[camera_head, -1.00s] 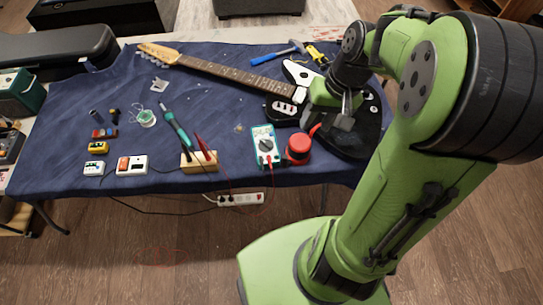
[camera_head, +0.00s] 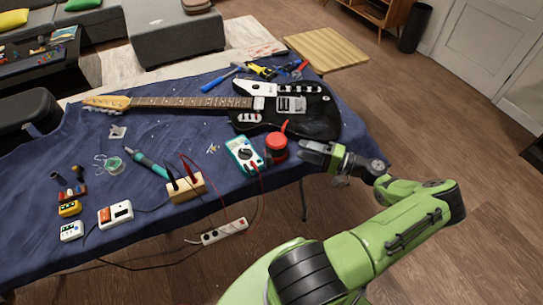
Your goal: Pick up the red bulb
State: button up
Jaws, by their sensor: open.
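The red bulb (camera_head: 276,155) is a squat red, round thing with a dark band and a short red spout pointing up. It stands on the blue cloth of the table, just right of the multimeter and in front of the guitar body. My gripper (camera_head: 303,152) is just to the right of the bulb in the picture, with its fingers pointing left towards it. It looks empty and open, and seems apart from the bulb. The exact gap is hard to judge.
The teal multimeter (camera_head: 245,155) is close on the bulb's left. The black-and-white electric guitar (camera_head: 310,108) lies behind it. A wooden block (camera_head: 187,188) holding probes and a power strip (camera_head: 224,231) are to the left. The table's front edge is near.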

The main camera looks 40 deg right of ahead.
aim_at(270, 139)
jog(key=b+x, duration=0.1)
jog(key=x, duration=1.1)
jog(key=shift+a, duration=0.25)
jog(key=shift+r, duration=0.1)
grip_shut()
